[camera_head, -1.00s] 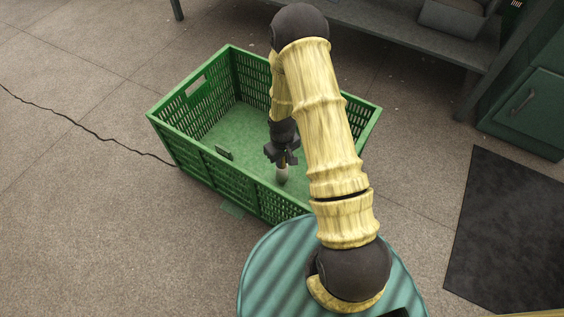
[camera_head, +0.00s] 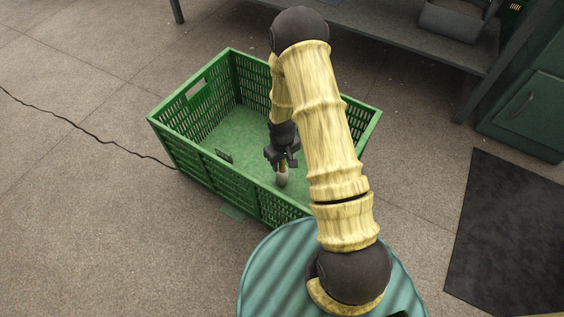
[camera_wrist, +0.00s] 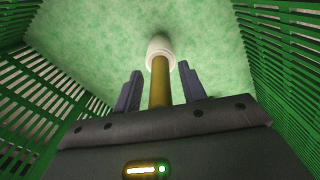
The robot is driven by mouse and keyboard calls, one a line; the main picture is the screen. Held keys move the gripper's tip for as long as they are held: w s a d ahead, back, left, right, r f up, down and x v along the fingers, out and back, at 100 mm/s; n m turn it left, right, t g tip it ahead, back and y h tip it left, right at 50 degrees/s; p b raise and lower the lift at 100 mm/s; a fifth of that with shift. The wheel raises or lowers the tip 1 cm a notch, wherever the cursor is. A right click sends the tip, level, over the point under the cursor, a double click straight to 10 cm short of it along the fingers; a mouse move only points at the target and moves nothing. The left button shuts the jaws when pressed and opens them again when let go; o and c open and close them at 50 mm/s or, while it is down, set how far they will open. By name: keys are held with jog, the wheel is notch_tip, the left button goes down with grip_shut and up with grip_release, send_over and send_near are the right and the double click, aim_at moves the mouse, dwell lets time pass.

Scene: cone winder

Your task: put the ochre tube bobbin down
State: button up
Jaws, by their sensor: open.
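The ochre tube bobbin (camera_wrist: 160,82) stands out between the fingers of my gripper (camera_wrist: 161,88) in the wrist view, with a white rounded end pointing at the crate floor. Both fingers are apart from the tube, with a gap on each side. In the head view my gripper (camera_head: 283,160) is inside the green crate (camera_head: 185,148), and the bobbin's pale end (camera_head: 281,180) shows just below it. The bobbin looks roughly upright. I cannot tell for sure whether its end touches the crate floor. Its upper part is hidden by the gripper.
The crate's slatted walls rise around my gripper, and its floor (camera_head: 232,133) is otherwise bare in what shows. A dark mat (camera_head: 510,235) lies at right. A grey shelf (camera_head: 420,48) and a green cabinet (camera_head: 527,115) stand behind. A cable (camera_head: 75,122) crosses the floor at left.

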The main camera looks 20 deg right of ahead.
notch_tip(320, 180, up, 12)
jog(key=p, duration=0.7)
jog(key=shift+f, duration=0.2)
jog(key=shift+r, duration=0.35)
notch_tip(320, 180, up, 7)
send_over(284, 171)
jog(key=s+r+m+t, duration=0.2)
jog(key=s+r+m, duration=0.1)
jog(key=s+r, duration=0.9)
notch_tip(284, 171, up, 4)
jog(key=shift+a+r+m+t, duration=0.1)
jog(key=shift+a+m+t, duration=0.2)
jog(key=shift+m, duration=0.1)
jog(key=shift+r, duration=0.1)
